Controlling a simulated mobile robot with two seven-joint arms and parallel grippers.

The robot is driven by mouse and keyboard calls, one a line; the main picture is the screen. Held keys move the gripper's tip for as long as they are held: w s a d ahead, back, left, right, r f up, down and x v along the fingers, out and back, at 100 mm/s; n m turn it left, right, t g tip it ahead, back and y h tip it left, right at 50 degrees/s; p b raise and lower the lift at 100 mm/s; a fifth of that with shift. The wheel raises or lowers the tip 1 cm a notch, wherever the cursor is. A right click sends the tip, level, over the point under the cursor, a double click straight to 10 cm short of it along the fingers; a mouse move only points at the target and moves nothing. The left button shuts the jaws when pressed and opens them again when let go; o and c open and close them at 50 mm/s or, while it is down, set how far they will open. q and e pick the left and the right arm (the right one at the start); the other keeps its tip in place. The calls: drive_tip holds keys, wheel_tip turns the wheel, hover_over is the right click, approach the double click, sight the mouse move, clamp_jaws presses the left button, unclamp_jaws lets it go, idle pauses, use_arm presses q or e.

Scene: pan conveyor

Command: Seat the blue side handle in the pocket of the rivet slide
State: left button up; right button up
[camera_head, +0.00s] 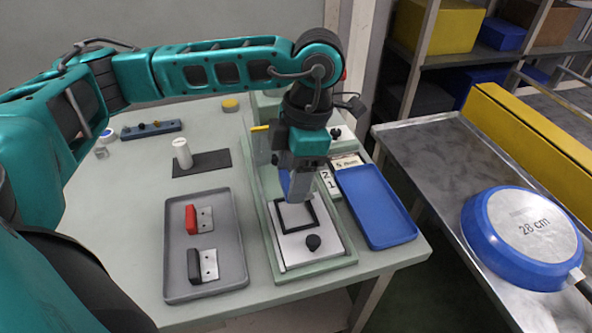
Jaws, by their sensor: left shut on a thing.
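My left gripper (301,187) points down over the back part of the rivet slide (293,250) and is shut on the blue side handle. Only a small part of the blue side handle (284,183) shows at the gripper's left; the fingers hide the rest. The slide is a silver plate with a black-framed pocket (311,212) and a black knob (313,242) in front of it. The handle is at the pocket's back edge; whether it touches the slide I cannot tell. My right gripper is not in view.
A grey tray (174,259) to the left holds a red handle (191,219) and a black handle (193,267). An empty blue tray (378,207) lies right of the slide. An upturned blue pan (525,237) rests on the metal conveyor (430,160). A white cylinder (182,153) stands behind the grey tray.

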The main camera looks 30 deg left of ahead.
sight(289, 215)
use_arm(q)
drive_tip(key=shift+f+b, duration=0.65)
drive_tip(key=shift+f, duration=0.35)
drive_tip(key=shift+f+b, duration=0.5)
drive_tip(key=shift+f, duration=0.3)
drive_tip(key=shift+f+b, duration=0.4)
drive_tip(key=shift+f, duration=0.3)
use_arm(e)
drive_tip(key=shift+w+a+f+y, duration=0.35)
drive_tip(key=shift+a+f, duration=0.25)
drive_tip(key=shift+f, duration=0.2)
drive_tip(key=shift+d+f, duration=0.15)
use_arm(q)
drive_tip(key=shift+f+b, duration=0.25)
drive_tip(key=shift+b, duration=0.3)
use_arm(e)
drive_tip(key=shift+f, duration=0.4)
use_arm(q)
drive_tip(key=shift+f+b, duration=0.65)
drive_tip(key=shift+f, duration=0.1)
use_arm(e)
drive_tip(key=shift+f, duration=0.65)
use_arm(q)
drive_tip(key=o, duration=1.2)
drive_tip(key=shift+o, duration=0.2)
